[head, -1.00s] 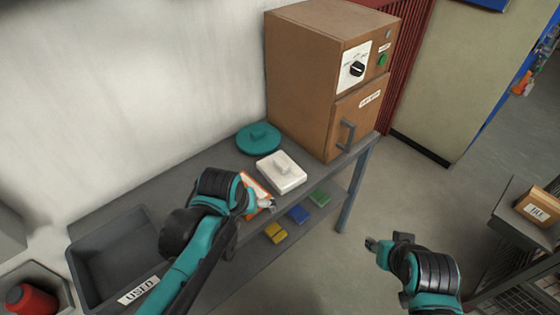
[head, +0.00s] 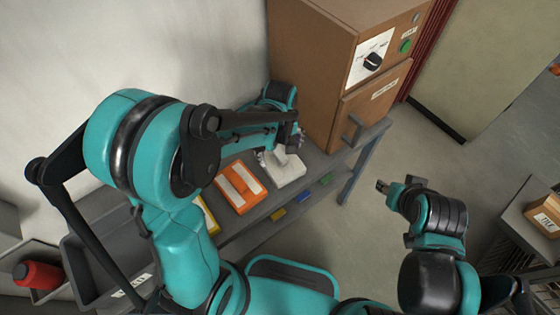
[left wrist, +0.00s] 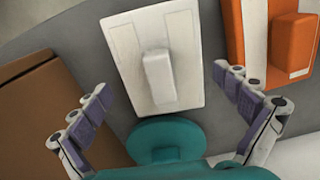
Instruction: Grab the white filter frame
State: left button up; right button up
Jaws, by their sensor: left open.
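The white filter frame (head: 290,175) lies flat on the grey bench, in front of the brown oven. In the left wrist view the white frame (left wrist: 124,42) shows whole, with a raised white grip block (left wrist: 159,76) in its middle. My left gripper (left wrist: 165,87) is open and empty, its fingers spread on either side of that block. In the head view my left gripper (head: 277,156) hovers at the frame's back-left edge, partly covering it. Contact cannot be told. My right gripper (head: 382,187) is off over the floor at the right, too small to read.
An orange frame (head: 229,195) lies left of the white one; it also shows in the left wrist view (left wrist: 258,83). The brown oven (head: 310,60) stands at the bench's far end. Colored blocks (head: 278,213) sit on the lower shelf.

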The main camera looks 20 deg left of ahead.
aim_at(280, 154)
pick_arm(q)
notch_tip(280, 154, down, 4)
jog(key=shift+w+r+b, duration=0.1)
jog(key=shift+r+b, duration=0.15)
jog(key=shift+b, duration=0.25)
jog(key=shift+r, duration=0.1)
jog(key=c, duration=1.1)
jog(key=shift+o, duration=0.2)
jog(key=shift+r, duration=0.1)
